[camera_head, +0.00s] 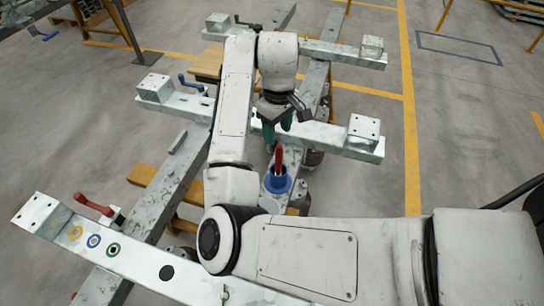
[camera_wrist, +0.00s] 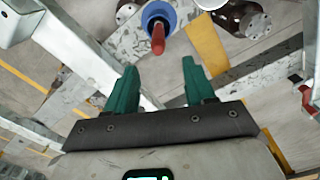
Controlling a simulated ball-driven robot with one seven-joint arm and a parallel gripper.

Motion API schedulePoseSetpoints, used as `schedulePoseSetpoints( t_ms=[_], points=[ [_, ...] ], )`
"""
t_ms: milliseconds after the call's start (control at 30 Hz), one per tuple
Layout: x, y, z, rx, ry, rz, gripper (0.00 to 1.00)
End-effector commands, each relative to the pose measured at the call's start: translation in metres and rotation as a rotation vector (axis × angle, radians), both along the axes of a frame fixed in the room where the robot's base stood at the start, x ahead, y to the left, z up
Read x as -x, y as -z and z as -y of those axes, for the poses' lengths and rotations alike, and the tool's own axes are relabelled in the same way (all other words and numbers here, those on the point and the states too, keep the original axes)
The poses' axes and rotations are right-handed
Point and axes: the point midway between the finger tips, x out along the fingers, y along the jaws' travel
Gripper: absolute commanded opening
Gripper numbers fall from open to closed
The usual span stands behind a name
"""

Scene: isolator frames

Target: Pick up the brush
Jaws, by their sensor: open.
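What looks like the brush is a red handle (camera_head: 278,158) standing up from a round blue holder (camera_head: 277,182) on the metal frame, near the middle of the head view. In the wrist view the red handle (camera_wrist: 158,40) points towards me from the blue holder (camera_wrist: 168,12), at the top centre. Its lower end is hidden in the holder. My gripper (camera_head: 277,130) has green fingers and is just beyond the handle in the head view. In the wrist view my gripper (camera_wrist: 160,78) is open and empty, with the handle ahead of the gap and apart from both fingers.
Metal beams form the frame around the holder. Crossbeams have raised end blocks (camera_head: 364,128). A red lever (camera_head: 93,204) and a blue lever (camera_head: 190,84) stick up at the left. A dark red cylindrical part (camera_wrist: 245,18) is close right of the holder. Open floor (camera_head: 470,130) is at the right.

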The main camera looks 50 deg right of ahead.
Motion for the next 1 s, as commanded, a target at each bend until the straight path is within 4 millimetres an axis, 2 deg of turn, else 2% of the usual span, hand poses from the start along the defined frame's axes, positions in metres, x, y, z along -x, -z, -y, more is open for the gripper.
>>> schedulePoseSetpoints(
  t_ms=[400, 567, 833, 1000],
  points=[
    [0.003, 0.050, 0.001, -0.009, 0.020, -0.005, 0.54],
    [0.004, 0.060, 0.001, -0.008, 0.021, -0.004, 0.54],
    [0.008, 0.096, -0.001, -0.008, 0.020, -0.005, 0.54],
    [0.008, 0.108, -0.001, -0.007, 0.020, -0.004, 0.54]
  ],
)
